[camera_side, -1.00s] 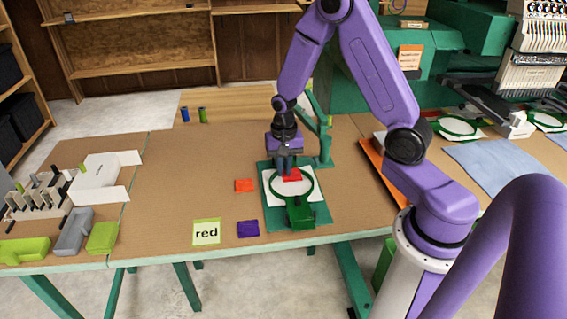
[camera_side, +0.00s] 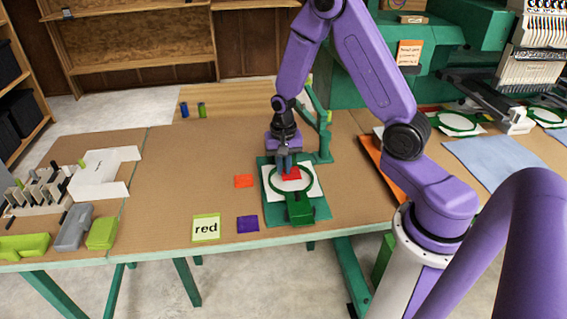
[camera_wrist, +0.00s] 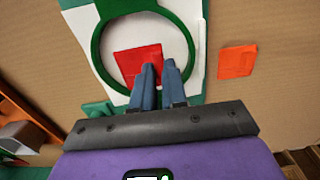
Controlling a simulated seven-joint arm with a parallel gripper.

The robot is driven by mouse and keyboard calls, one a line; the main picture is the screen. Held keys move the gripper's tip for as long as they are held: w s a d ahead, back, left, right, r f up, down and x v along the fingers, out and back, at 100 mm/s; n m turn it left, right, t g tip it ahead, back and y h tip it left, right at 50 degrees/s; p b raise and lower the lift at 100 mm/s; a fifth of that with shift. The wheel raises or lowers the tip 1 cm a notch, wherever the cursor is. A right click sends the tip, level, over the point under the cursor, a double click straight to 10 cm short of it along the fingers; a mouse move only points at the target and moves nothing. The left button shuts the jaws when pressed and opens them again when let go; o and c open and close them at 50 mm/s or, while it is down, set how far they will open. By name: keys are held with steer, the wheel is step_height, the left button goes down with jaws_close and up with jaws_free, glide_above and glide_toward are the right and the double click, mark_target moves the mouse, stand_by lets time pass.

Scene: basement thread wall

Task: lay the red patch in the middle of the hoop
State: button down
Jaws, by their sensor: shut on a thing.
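The red patch (camera_wrist: 139,63) is between my gripper's fingertips, inside the green hoop (camera_wrist: 196,40) and over the white cloth in it. In the side view the red patch (camera_side: 292,174) shows just right of my gripper (camera_side: 285,170), within the far part of the hoop (camera_side: 311,185). In the wrist view my gripper (camera_wrist: 159,67) is shut on the patch's near edge. The patch looks flat and low over the cloth; I cannot tell whether it touches. The gripper hides part of the hoop's far rim in the side view.
An orange patch (camera_side: 243,181), a purple patch (camera_side: 248,224) and a card reading "red" (camera_side: 206,228) lie left of the hoop. A green post (camera_side: 324,140) stands close behind the hoop.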

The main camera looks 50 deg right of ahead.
steer(key=shift+f, duration=1.1)
steer(key=c, duration=1.1)
jaws_free()
steer(key=shift+r, duration=3.45)
